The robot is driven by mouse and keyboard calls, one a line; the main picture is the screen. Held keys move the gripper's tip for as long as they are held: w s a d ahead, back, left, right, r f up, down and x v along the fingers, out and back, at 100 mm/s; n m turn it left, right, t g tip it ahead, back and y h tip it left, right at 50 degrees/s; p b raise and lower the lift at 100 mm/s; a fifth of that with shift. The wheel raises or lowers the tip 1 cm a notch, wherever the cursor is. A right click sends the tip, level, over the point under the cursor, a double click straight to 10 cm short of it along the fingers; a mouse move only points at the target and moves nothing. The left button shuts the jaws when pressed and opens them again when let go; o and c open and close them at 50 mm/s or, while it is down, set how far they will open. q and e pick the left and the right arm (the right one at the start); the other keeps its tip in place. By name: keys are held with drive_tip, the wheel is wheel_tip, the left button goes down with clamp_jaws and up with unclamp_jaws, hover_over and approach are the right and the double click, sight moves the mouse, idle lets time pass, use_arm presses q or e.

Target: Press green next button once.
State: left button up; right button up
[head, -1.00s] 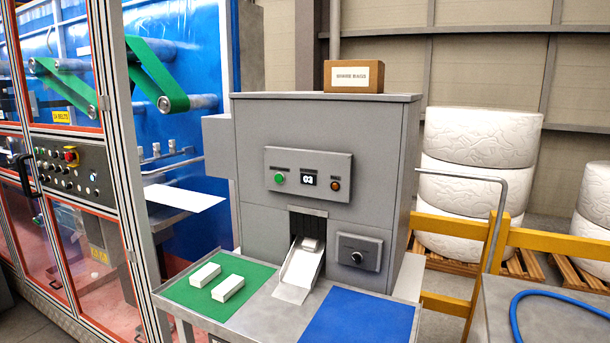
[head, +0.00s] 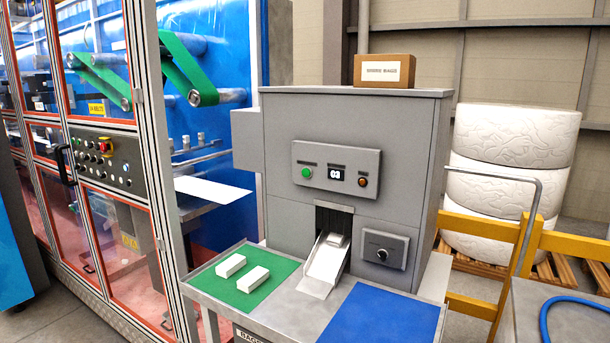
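The green button (head: 306,173) sits at the left of a small raised panel (head: 350,183) on the front of a grey machine (head: 285,134). To its right are a display (head: 336,174) reading 03 and an orange-brown button (head: 362,181). The small labels above them are too small to read. Neither of my grippers is in the head view, and nothing touches the green button.
Below the panel, a chute (head: 323,268) holds a white block. Two white blocks (head: 231,266) lie on a green mat (head: 217,287); the blue mat (head: 384,316) is empty. A box (head: 384,71) stands on top. A yellow rail (head: 482,226) stands at right.

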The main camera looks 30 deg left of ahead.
use_arm(q)
clamp_jaws()
idle(1.2)
